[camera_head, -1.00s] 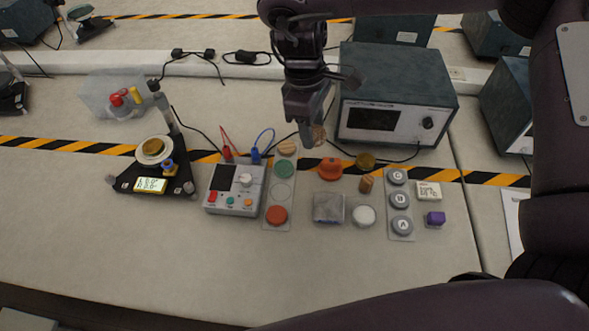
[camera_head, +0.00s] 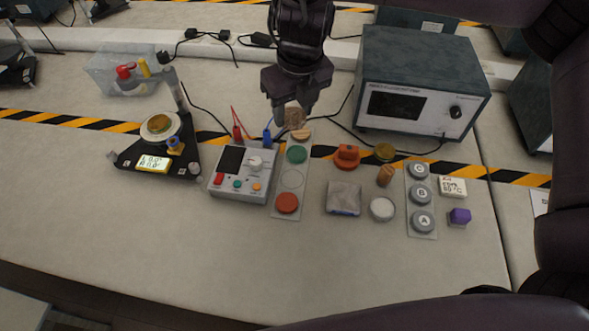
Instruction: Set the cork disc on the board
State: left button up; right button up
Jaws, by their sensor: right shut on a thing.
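The right gripper (camera_head: 293,106) is shut on the cork disc (camera_head: 294,119), a speckled brown round held on edge. The disc is at the far end of the board (camera_head: 291,165), just behind a light wooden disc (camera_head: 301,135). I cannot tell whether the cork touches anything below. The board is a narrow grey strip that also bears a green disc (camera_head: 297,154), a bare outlined circle (camera_head: 290,178) and a red disc (camera_head: 287,203). My left gripper is not in view.
A meter box (camera_head: 242,173) with red and blue plugs stands close left of the board. On the right are an orange knob piece (camera_head: 346,157), a grey block (camera_head: 344,198), a white round (camera_head: 382,209) and a lettered strip (camera_head: 421,209). A big instrument (camera_head: 415,85) stands behind. The front tabletop is clear.

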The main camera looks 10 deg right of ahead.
jog(key=shift+f+n, duration=0.1)
jog(key=shift+n, duration=0.3)
jog(key=shift+a+f, duration=0.1)
jog(key=shift+f, duration=0.25)
jog(key=b, duration=0.2)
send_over(292, 179)
jog(key=f, duration=1.5)
jog(key=shift+s+f, duration=0.2)
notch_tip(292, 179, down, 3)
jog(key=shift+f+b, duration=0.2)
jog(key=shift+b, duration=0.4)
jog(key=shift+f, duration=0.2)
